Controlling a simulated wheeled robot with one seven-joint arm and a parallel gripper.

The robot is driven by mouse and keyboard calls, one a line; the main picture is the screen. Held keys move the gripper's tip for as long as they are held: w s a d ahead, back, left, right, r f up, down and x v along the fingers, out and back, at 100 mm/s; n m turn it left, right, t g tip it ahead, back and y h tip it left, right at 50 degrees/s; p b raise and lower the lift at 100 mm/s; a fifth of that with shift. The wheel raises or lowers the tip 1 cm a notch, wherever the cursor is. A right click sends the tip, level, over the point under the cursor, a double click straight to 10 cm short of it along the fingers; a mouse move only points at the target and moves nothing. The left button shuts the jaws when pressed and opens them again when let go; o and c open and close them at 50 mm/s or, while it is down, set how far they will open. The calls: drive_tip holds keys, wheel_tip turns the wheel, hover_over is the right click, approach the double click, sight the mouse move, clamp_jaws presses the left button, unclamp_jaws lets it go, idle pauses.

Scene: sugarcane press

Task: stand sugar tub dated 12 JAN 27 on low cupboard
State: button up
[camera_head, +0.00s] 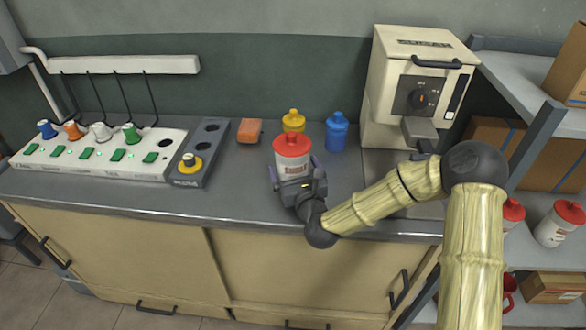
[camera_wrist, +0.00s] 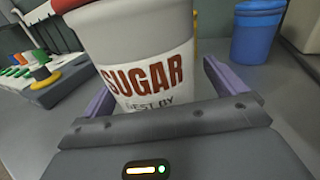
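A white sugar tub with a red lid (camera_head: 292,157) is at the worktop's front middle, below a yellow-lidded container. In the wrist view the tub (camera_wrist: 145,55) reads "SUGAR" and "BEST BY"; its date is hidden behind my gripper's body. My gripper (camera_head: 294,181) has a purple finger on either side of the tub. I cannot tell whether both fingers press on it, or whether its base touches the worktop. Two more red-lidded white tubs, one upper (camera_head: 513,213) and one further right (camera_head: 562,222), are at the right shelf. A long beige cupboard (camera_head: 120,255) is under the worktop.
A yellow container (camera_head: 293,121) and a blue container (camera_head: 337,131) stand behind the tub. A cream machine (camera_head: 415,85) stands to the right. An orange block (camera_head: 249,131) and a white switch panel (camera_head: 100,153) are to the left. Bare worktop (camera_head: 235,185) lies left of my gripper.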

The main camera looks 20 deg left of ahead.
drive_tip(key=shift+s+a, duration=0.15)
drive_tip(key=shift+r, duration=0.25)
drive_tip(key=v, duration=1.2)
